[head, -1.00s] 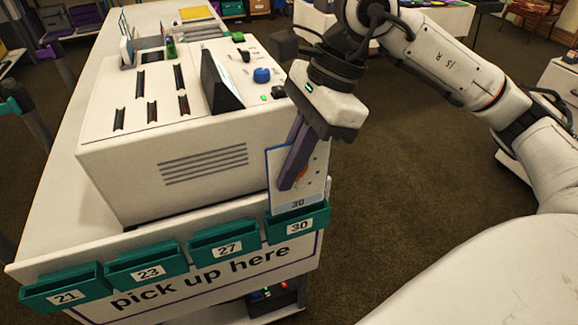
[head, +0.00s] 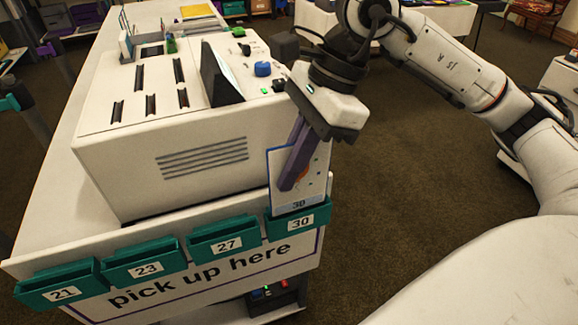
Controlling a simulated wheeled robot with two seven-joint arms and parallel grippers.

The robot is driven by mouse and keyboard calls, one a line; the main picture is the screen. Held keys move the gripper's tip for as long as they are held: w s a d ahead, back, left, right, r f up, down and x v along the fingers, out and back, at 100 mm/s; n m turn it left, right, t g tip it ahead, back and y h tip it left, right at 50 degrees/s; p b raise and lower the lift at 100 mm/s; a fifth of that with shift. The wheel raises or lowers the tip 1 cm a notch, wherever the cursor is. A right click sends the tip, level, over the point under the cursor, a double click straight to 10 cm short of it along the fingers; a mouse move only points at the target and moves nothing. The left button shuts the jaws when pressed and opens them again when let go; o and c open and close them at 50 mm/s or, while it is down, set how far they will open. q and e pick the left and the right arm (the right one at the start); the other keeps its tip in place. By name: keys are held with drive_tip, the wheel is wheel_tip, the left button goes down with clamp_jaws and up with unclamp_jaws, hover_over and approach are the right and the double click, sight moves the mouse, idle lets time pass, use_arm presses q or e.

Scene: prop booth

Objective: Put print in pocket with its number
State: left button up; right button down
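The print (head: 315,187) is a white card with a blue edge and the number 30 on its lower strip. It stands upright at the teal pocket labelled 30 (head: 281,228), its lower edge at or inside the pocket mouth. My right gripper (head: 288,186) points down with its purple fingers over the print's face; the print appears to be between them. More teal pockets hang to the left: pocket 27 (head: 206,252), pocket 23 (head: 125,273) and pocket 21 (head: 40,298).
A white slotted machine (head: 165,155) with a dark screen and a blue knob stands on the white counter (head: 50,205), just behind the pockets. The "pick up here" panel (head: 215,277) hangs below them. Open carpet (head: 420,190) lies to the right.

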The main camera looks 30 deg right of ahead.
drive_tip(key=shift+f+b, duration=0.55)
drive_tip(key=shift+f, duration=0.2)
drive_tip(key=shift+f+b, duration=1.25)
drive_tip(key=shift+f, duration=0.05)
drive_tip(key=shift+f+b, duration=0.45)
use_arm(q)
wheel_tip(320, 180, down, 4)
drive_tip(key=shift+w+d+r, duration=0.1)
drive_tip(key=shift+d+r, duration=0.05)
drive_tip(key=shift+r, duration=0.05)
use_arm(e)
drive_tip(key=shift+f, duration=0.25)
drive_tip(key=c, duration=1.9)
unclamp_jaws()
